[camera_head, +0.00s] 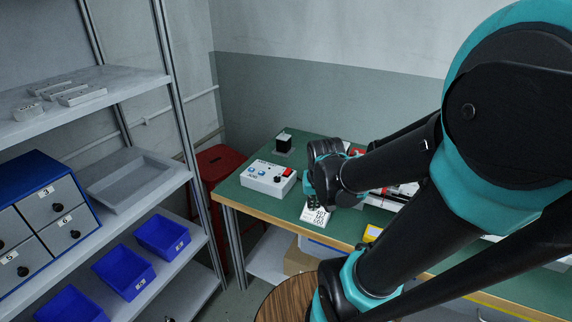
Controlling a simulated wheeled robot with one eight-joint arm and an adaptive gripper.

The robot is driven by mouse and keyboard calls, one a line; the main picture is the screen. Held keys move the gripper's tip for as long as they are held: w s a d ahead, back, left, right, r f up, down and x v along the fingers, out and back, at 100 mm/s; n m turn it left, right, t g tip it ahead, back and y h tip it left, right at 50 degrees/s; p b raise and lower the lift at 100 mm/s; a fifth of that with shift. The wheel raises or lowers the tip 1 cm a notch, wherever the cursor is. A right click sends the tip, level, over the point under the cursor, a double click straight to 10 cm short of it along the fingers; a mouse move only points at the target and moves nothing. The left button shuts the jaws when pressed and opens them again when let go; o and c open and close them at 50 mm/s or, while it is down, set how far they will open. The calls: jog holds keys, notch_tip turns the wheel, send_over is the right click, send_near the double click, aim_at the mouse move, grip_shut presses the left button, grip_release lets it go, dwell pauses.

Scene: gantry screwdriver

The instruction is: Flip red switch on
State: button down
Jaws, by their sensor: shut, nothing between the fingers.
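The red switch (288,172) sits on the top right of a white control box (268,179), which also has two blue buttons and a black knob. The box stands on the green worktable, near its left end. I cannot tell from this view whether the switch is on or off. My gripper (309,188) is at the end of the dark and teal arm, just right of the box. It looks apart from the switch. It is shut and empty, with its fingertips small and partly hidden by the wrist.
A small dark device (283,142) stands behind the box on the worktable (236,188). A printed white card (315,214) lies in front of the wrist. A red stool (214,160) and a shelf with blue bins (162,236) are at the left. My arm covers the table's right side.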

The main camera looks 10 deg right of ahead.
jog(key=w+a+r+m+h, duration=0.1)
jog(key=w+r, duration=0.2)
jog(key=w, duration=0.3)
jog(key=w+a+r+m, duration=0.1)
jog(key=w+r+m, duration=0.15)
jog(key=w, duration=0.35)
notch_tip(320, 180, up, 6)
jog(key=m+g+h, duration=0.1)
jog(key=m, duration=0.2)
send_over(289, 169)
jog(key=s+a, duration=0.3)
jog(key=s, duration=0.1)
jog(key=shift+n, duration=0.25)
jog(key=shift+f, duration=0.1)
jog(key=x, duration=1.4)
jog(key=shift+s, duration=0.1)
jog(key=shift+d+f+g+y, duration=0.15)
jog(key=shift+f+g+y, duration=0.15)
jog(key=shift+g, duration=0.2)
